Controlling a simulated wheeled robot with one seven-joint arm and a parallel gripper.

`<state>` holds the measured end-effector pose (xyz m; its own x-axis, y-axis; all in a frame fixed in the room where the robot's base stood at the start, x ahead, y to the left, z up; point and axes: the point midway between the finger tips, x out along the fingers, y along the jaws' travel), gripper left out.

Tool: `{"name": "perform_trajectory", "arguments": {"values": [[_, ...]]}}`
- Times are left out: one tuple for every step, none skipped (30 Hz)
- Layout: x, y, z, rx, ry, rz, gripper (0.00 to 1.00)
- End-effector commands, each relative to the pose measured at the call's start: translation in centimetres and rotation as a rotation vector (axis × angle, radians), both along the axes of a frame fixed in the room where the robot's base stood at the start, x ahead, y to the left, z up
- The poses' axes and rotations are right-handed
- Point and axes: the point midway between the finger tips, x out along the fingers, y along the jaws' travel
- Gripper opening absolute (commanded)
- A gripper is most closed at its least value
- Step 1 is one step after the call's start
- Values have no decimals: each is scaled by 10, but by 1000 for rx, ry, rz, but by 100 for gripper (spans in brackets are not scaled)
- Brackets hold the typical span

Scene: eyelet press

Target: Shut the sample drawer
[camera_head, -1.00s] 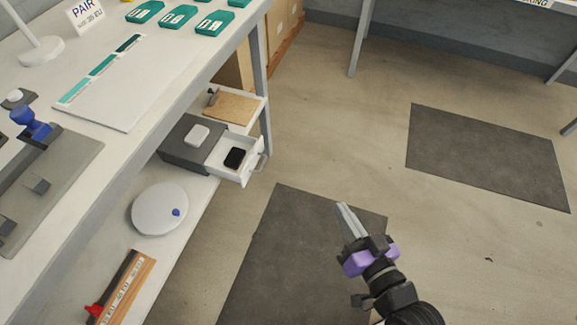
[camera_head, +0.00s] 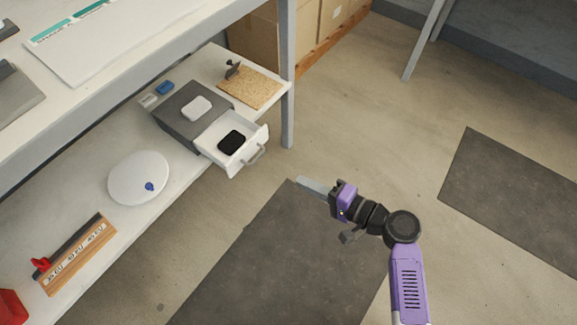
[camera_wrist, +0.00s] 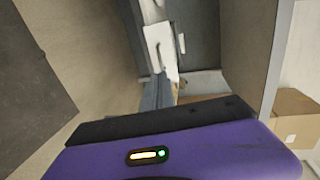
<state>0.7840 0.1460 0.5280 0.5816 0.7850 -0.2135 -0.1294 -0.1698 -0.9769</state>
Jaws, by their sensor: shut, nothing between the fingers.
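The sample drawer (camera_head: 233,143) is pulled out of its dark grey housing (camera_head: 187,113) on the lower shelf. It is white, with a grey handle (camera_head: 254,154) on its front and a black item (camera_head: 232,141) inside. My gripper (camera_head: 300,181) is shut and empty, out over the floor mat, to the right of and nearer than the drawer front. Its fingers point left, apart from the handle. In the wrist view the fingers (camera_wrist: 158,92) reach toward a white drawer-like shape (camera_wrist: 160,45), partly cut off and hard to make out.
A white round disc (camera_head: 139,177) and a wooden rack (camera_head: 78,255) lie on the lower shelf (camera_head: 120,230). A cork board (camera_head: 249,88) sits behind the drawer, near a table leg (camera_head: 288,85). The floor around my gripper is clear.

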Motion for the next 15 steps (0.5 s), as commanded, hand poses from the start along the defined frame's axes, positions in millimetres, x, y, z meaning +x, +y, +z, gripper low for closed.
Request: {"name": "perform_trajectory", "arguments": {"values": [[3,4,-2,0,0,2,0],[5,7,-3,0,0,2,0],[8,11,-5,-1,-1,1,0],[11,15,-6,-2,-1,1,0],[14,20,-7,-2,-1,2,0],[19,25,-9,-2,-1,3,0],[22,30,-11,-2,-1,3,0],[26,35,-12,-2,-1,3,0],[31,41,-14,-4,-2,2,0],[34,46,-15,-3,-2,2,0],[38,50,-16,-3,-2,2,0],[42,57,-18,-3,-1,2,0],[46,61,-19,-3,-2,1,0],[49,66,-21,-2,-2,2,0],[53,72,-22,-3,-1,1,0]]}}
